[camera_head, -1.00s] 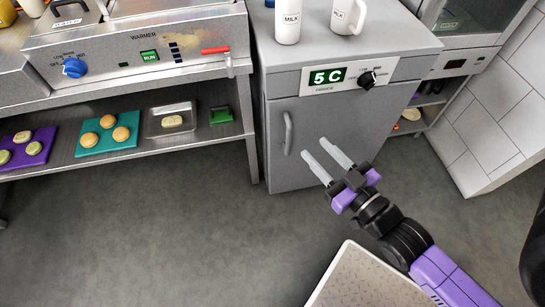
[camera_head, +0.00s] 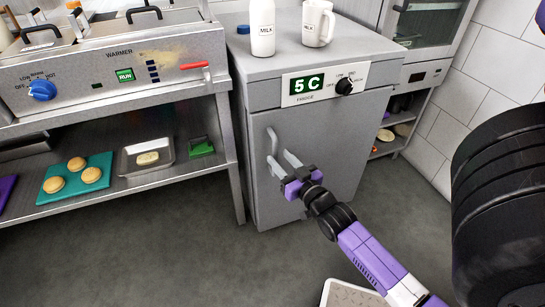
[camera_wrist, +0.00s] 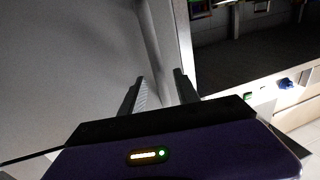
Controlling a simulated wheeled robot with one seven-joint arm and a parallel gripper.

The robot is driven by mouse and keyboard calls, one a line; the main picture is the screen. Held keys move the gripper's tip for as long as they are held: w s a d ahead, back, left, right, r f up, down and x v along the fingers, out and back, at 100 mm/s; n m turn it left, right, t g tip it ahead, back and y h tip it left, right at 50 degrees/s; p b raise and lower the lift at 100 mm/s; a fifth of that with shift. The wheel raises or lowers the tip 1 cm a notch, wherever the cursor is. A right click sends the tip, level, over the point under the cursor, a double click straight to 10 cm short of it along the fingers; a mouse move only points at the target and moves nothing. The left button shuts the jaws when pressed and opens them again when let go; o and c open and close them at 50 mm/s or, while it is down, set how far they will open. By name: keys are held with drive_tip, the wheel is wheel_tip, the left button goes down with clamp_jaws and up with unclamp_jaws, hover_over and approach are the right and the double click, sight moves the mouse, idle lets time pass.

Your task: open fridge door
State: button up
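The fridge (camera_head: 300,110) is a grey cabinet below a counter top, with a "5 C" display. Its door (camera_head: 335,140) looks shut. The vertical handle (camera_head: 272,141) is near the door's left edge. My gripper (camera_head: 281,160) is at the lower part of this handle, with its two pale fingers pointing at it. In the wrist view, my gripper (camera_wrist: 158,85) has its fingers apart, and the handle bar (camera_wrist: 153,42) runs down between them. I cannot tell whether either finger touches the bar. The lower end of the handle is partly hidden by the fingers.
A milk bottle (camera_head: 262,28) and a white jug (camera_head: 317,24) stand on the fridge top. The warmer (camera_head: 110,70) and its shelf of trays are close to the left. A shelf unit (camera_head: 402,118) stands at the right.

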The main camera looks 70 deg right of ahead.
sight(277, 155)
drive_tip(key=shift+x, duration=1.65)
drive_tip(key=shift+c, duration=0.5)
clamp_jaws()
